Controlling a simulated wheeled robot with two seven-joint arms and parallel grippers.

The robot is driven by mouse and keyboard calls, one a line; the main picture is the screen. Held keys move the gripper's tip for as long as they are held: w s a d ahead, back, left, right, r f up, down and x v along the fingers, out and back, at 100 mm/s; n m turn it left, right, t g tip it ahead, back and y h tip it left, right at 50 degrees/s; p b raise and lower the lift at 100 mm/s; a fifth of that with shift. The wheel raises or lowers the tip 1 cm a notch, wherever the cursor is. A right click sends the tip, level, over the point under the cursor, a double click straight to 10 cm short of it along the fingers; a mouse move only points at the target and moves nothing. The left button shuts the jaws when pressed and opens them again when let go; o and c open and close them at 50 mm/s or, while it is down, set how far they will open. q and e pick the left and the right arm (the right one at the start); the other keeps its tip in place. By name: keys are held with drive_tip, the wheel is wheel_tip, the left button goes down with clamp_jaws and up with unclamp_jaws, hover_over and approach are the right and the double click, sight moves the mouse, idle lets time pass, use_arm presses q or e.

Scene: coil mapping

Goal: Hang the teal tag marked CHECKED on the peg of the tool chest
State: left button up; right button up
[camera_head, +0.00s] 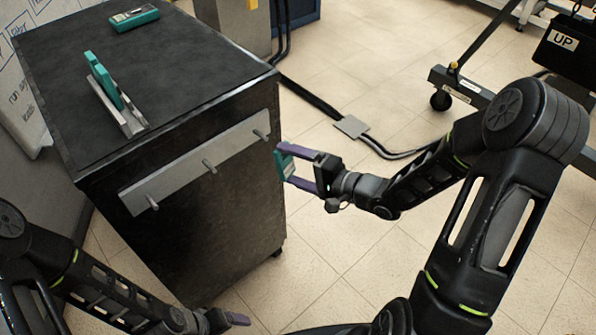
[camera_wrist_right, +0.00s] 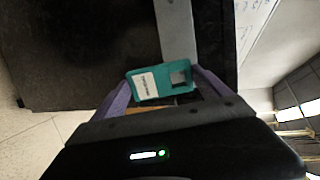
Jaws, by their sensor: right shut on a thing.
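My right gripper (camera_head: 287,163) is beside the right front corner of the dark tool chest (camera_head: 225,215). It is shut on a teal tag (camera_head: 283,167), partly hidden by the fingers. In the right wrist view the tag (camera_wrist_right: 147,84) lies across the purple fingers, with a white label and a square hole; its lettering is too small to read. A pale rail on the chest front bears a right peg (camera_head: 262,134), a middle peg (camera_head: 209,166) and a left peg (camera_head: 153,203), all bare. My left gripper (camera_head: 236,319) is low at the chest's foot, mostly hidden.
On the chest top, a teal piece (camera_head: 104,80) stands in a grey holder (camera_head: 128,118), and a teal device (camera_head: 134,17) lies at the back. A cable with a grey plate (camera_head: 351,127) crosses the tiled floor. A wheeled frame (camera_head: 455,85) stands at the right.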

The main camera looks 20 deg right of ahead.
drive_tip(key=w+a+b, duration=0.3)
drive_tip(key=w, duration=0.4)
drive_tip(key=shift+w+f, duration=0.15)
drive_tip(key=shift+w, duration=0.1)
idle(0.4)
idle(0.4)
drive_tip(key=o, duration=1.1)
drive_tip(key=shift+o, duration=0.2)
drive_tip(key=shift+s, duration=0.1)
drive_tip(key=v, duration=0.7)
drive_tip(key=shift+s+d, duration=0.25)
